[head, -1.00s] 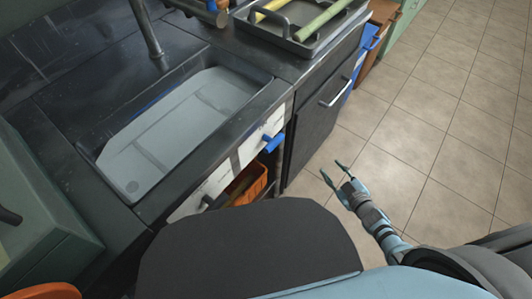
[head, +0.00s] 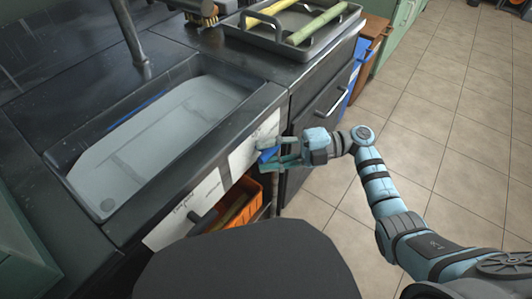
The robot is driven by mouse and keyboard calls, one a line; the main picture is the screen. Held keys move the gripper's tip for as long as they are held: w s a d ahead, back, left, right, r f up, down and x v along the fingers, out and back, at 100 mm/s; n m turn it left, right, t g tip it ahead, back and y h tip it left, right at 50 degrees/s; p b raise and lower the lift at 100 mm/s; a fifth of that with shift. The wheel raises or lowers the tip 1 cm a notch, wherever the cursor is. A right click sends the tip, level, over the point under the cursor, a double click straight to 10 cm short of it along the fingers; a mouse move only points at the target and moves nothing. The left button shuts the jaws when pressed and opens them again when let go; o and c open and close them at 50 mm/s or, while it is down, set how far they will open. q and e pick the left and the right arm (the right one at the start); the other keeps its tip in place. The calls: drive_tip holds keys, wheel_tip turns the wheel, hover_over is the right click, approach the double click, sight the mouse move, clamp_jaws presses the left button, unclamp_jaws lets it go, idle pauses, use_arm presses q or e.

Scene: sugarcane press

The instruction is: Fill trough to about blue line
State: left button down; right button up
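The trough (head: 72,158) is a dark metal basin set in the counter, with pale, greyish water (head: 150,140) in it. A short piece of the blue line (head: 152,99) shows on its far wall, just above the water's edge. A grey tap spout (head: 131,38) stands over the far side, and I see no clear stream from it. A blue handle (head: 267,155) sticks out of the white front panel below the trough. My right gripper (head: 272,154) is at this handle, its fingers apart on either side of it. Whether they touch it is unclear. My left gripper is out of view.
A grey tray (head: 284,47) with yellow-green cane stalks stands on the counter at the back right. An orange crate (head: 238,207) sits under the counter, below the handle. A dark cabinet door with a bar handle (head: 332,98) is beside my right gripper.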

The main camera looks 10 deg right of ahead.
drive_tip(key=shift+a, duration=0.35)
drive_tip(key=shift+c, duration=0.6)
clamp_jaws()
drive_tip(key=shift+r+n+h+p, duration=0.15)
drive_tip(key=shift+n+h+p, duration=0.15)
drive_tip(key=shift+p, duration=0.05)
drive_tip(key=shift+n+h+p, duration=0.3)
drive_tip(key=shift+h+p, duration=0.05)
drive_tip(key=shift+h, duration=0.15)
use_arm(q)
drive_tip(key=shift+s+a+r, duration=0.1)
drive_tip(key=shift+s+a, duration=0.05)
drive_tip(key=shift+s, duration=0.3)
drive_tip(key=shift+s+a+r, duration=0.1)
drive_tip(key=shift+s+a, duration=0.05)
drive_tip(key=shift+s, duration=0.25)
use_arm(e)
drive_tip(key=shift+f, duration=0.2)
drive_tip(key=shift+o, duration=0.6)
unclamp_jaws()
